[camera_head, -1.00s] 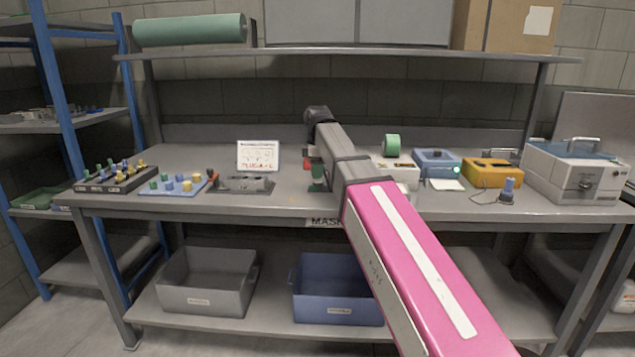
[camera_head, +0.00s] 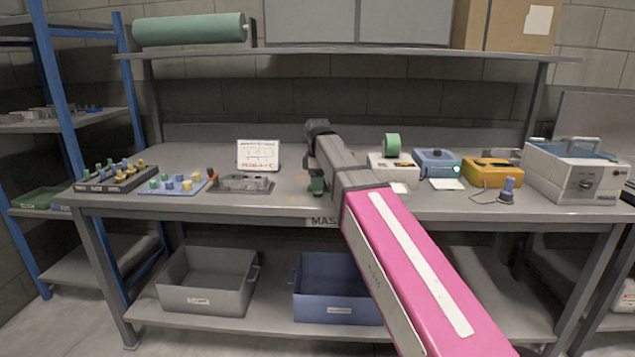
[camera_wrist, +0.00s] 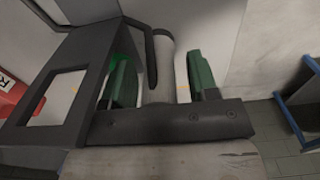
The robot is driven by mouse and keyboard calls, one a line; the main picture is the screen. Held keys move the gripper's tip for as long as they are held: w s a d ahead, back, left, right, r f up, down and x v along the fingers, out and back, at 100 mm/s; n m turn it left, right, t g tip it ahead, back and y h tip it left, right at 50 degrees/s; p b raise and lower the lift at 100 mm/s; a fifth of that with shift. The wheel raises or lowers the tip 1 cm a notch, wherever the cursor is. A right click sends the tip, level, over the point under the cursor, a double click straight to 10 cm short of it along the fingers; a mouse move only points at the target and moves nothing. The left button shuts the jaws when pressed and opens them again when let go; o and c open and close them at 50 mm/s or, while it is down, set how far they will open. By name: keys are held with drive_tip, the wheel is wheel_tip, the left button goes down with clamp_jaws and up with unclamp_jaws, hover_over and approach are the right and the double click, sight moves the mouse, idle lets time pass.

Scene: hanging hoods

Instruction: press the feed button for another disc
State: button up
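My gripper (camera_head: 317,186) points down over the middle of the bench, near its front. In the wrist view my gripper (camera_wrist: 163,82) has two green fingers set apart. A grey cylinder (camera_wrist: 165,50) shows between them, with gaps on both sides. A dark housing (camera_wrist: 75,75) with a pale square panel lies at the left finger, and a green glow shows beside that finger. I cannot make out a feed button or tell whether a finger touches the housing. A white device (camera_head: 392,168) with a green roll (camera_head: 392,145) stands right of my arm, partly hidden.
A blue box (camera_head: 436,157) with a green light, a yellow box (camera_head: 492,172) and a large grey-white case (camera_head: 573,178) stand to the right. A sign (camera_head: 258,155), a grey fixture (camera_head: 242,184) and a pegged blue plate (camera_head: 172,186) stand left. A red object (camera_wrist: 12,92) shows in the wrist view.

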wheel_tip(320, 180, up, 12)
drive_tip(key=shift+r, duration=0.15)
idle(0.5)
clamp_jaws()
idle(1.7)
